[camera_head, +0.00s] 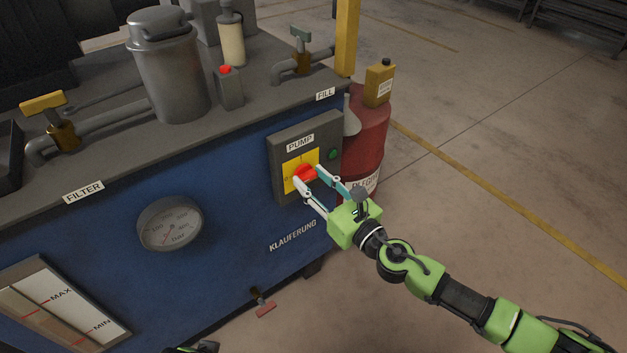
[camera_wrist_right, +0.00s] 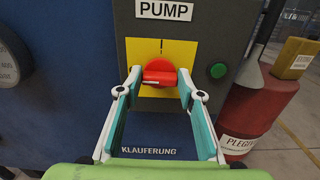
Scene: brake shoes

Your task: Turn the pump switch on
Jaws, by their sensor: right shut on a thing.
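The pump switch is a red rotary knob (camera_head: 305,172) on a yellow plate (camera_head: 290,184), set in a grey box (camera_head: 279,150) labelled PUMP on the blue machine's front. In the right wrist view, the knob (camera_wrist_right: 158,68) has its grip bar lying roughly crosswise, and a dark mark shows on the yellow plate above it. My right gripper (camera_head: 309,177) is at the knob, with one finger on each side, shut on it. The right wrist view shows the fingertips (camera_wrist_right: 160,78) at the two ends of the bar. My left gripper's fingers are not seen.
A green button (camera_head: 333,154) sits right of the knob. A red barrel (camera_head: 368,135) with a yellow canister (camera_head: 379,83) on top stands beside the machine. A pressure gauge (camera_head: 170,223) is on the front to the left. The floor at right is clear.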

